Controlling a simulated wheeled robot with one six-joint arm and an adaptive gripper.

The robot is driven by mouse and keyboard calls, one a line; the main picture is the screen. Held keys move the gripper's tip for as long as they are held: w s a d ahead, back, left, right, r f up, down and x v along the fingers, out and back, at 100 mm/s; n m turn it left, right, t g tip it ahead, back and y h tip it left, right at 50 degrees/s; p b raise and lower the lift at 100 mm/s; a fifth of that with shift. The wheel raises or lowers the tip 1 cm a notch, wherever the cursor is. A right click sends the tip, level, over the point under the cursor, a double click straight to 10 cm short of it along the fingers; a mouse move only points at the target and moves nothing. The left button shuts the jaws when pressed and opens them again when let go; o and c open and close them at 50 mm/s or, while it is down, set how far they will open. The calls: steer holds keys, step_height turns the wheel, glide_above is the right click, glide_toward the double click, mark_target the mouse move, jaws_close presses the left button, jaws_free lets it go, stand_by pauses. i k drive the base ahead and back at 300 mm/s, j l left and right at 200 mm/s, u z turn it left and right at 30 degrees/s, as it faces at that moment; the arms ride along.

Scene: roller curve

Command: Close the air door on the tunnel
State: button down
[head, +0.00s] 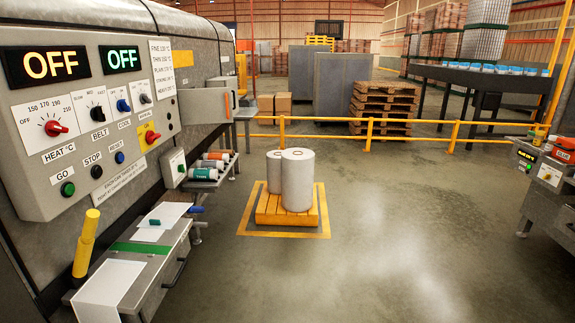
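The grey tunnel machine (165,22) fills the left side of the head view. A flat grey door panel (203,105) stands out from its side, just past the control panel (95,110). It looks like the air door, swung open, with an orange-edged handle or latch (228,103) at its right end. Its hinge and the opening behind it cannot be made out. Two displays on the control panel read OFF. My gripper is not in view.
A bench with a yellow-handled tool (86,243) and white sheets stands at the lower left. Rolls lie on a small shelf (203,180) below the door. White rolls (298,180) stand on a yellow pallet (270,215). The floor (400,230) right of it is clear up to the yellow railing (410,121).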

mark_target(204, 106)
steer(key=i+j+z, duration=0.15)
steer(key=i, duration=1.65)
steer(key=i+u, duration=0.3)
steer(key=i, duration=0.2)
steer(key=i+l+u, duration=0.3)
steer(key=i, duration=0.2)
steer(key=i+l+u, duration=0.15)
steer(key=i+u, duration=0.15)
steer(key=i, duration=0.2)
steer(key=i+l+u, duration=0.2)
steer(key=i+u, duration=0.3)
steer(key=i+l+u, duration=0.35)
steer(key=u, duration=0.15)
